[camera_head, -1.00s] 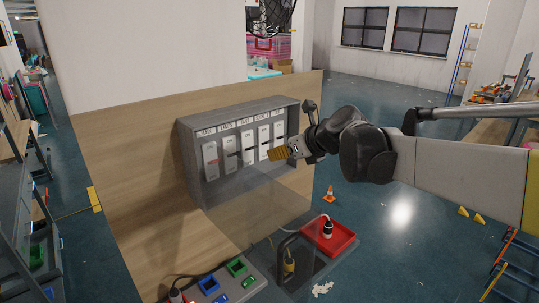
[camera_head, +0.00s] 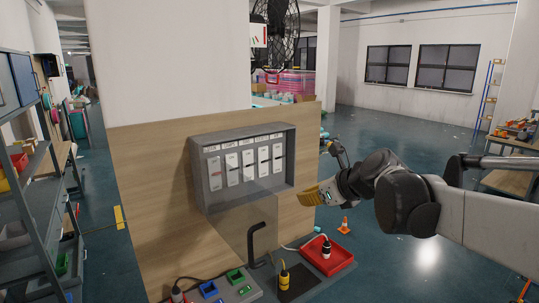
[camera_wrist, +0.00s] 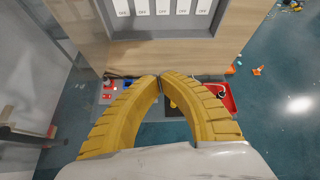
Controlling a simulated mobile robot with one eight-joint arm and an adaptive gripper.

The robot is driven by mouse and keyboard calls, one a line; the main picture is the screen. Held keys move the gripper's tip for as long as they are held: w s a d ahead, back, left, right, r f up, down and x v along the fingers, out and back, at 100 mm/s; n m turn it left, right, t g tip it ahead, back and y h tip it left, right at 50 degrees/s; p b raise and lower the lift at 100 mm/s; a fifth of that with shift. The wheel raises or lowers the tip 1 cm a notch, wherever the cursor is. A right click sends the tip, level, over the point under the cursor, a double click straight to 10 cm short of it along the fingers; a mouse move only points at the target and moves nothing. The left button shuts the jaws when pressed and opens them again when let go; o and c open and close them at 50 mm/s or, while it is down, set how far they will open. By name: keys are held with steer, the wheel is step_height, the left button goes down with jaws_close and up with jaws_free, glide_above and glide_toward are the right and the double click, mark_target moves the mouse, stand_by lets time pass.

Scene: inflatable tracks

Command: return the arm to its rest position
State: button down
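My gripper (camera_head: 308,199) has yellow ribbed fingers and hangs in front of the wooden panel, to the right of and below the grey switch box (camera_head: 243,131). In the wrist view the two curved fingers (camera_wrist: 160,78) meet at their tips, with nothing visible between them. My arm reaches in from the right edge of the head view. The switch box holds several white switches (camera_head: 248,165); those in the wrist view (camera_wrist: 162,7) read OFF. A clear cover (camera_head: 240,215) hangs below the box. My gripper appears clear of it, though the depth gap is hard to judge.
Below the panel (camera_head: 145,220) are a red tray (camera_head: 340,262) with a black plug, a yellow plug (camera_head: 284,282), a black bent handle (camera_head: 252,240), and green and blue bins. Shelves (camera_head: 35,200) stand left. An orange cone (camera_head: 345,224) stands on open floor to the right.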

steer(key=s+d+f+n+g+h+b, duration=0.1)
steer(key=s+d+f+n+h+b, duration=0.2)
steer(key=s+f+n+b, duration=0.7)
steer(key=s+d+f+n+g+h+b, duration=0.1)
steer(key=s+d+f+n+h+b, duration=0.2)
steer(key=s+f+n+b, duration=0.6)
steer(key=s+d+f+n, duration=0.1)
steer(key=s+f+n, duration=0.3)
steer(key=f, duration=0.3)
steer(key=s+d+f+n, duration=0.1)
steer(key=s+f+n, duration=0.3)
steer(key=f, duration=0.4)
steer(key=shift+s+d+b, duration=0.2)
steer(key=shift+s+b, duration=0.1)
steer(key=shift+b, duration=0.1)
steer(key=shift+f, duration=0.1)
